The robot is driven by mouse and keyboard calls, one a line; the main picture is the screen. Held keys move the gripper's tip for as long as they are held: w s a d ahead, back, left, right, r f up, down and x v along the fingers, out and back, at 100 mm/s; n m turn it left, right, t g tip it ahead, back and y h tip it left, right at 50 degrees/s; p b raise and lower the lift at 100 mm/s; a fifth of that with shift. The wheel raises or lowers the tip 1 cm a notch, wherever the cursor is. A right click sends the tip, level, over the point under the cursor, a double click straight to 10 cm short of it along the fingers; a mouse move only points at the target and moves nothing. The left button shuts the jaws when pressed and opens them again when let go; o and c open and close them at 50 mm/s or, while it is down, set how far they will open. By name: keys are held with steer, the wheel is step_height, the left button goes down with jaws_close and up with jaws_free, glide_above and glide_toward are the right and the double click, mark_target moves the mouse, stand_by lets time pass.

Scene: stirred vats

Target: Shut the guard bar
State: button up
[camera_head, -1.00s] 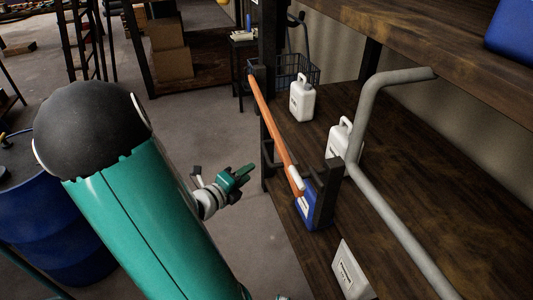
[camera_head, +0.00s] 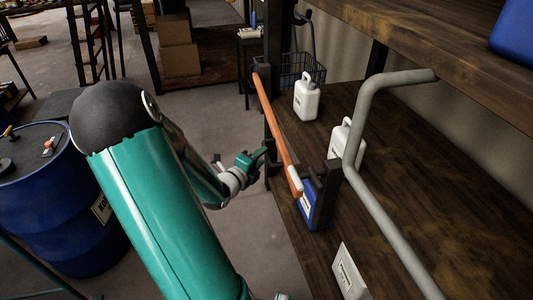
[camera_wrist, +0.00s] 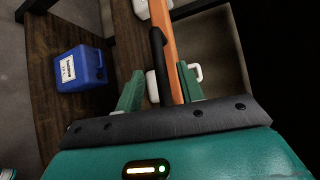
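The guard bar (camera_head: 273,123) is a long orange bar with a white end, slanting along the front of the wooden shelf between dark posts. It also shows in the wrist view (camera_wrist: 170,45). A black handle (camera_wrist: 156,48) lies alongside it there. My gripper (camera_head: 265,156) is on the aisle side of the bar, close to its middle. In the wrist view my gripper (camera_wrist: 160,82) has its two green fingers apart, with the handle and part of the bar appearing between them. I cannot tell whether a finger touches either one.
A blue canister (camera_head: 311,204) stands behind the bar's white end. White jugs (camera_head: 308,100) stand on the shelf (camera_head: 420,190). A grey bent pipe (camera_head: 372,190) rises at the right. A blue drum (camera_head: 60,215) stands at the left. The floor between is clear.

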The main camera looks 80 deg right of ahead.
mark_target(268, 153)
steer(key=shift+x, duration=1.95)
jaws_close()
steer(key=shift+s, duration=0.25)
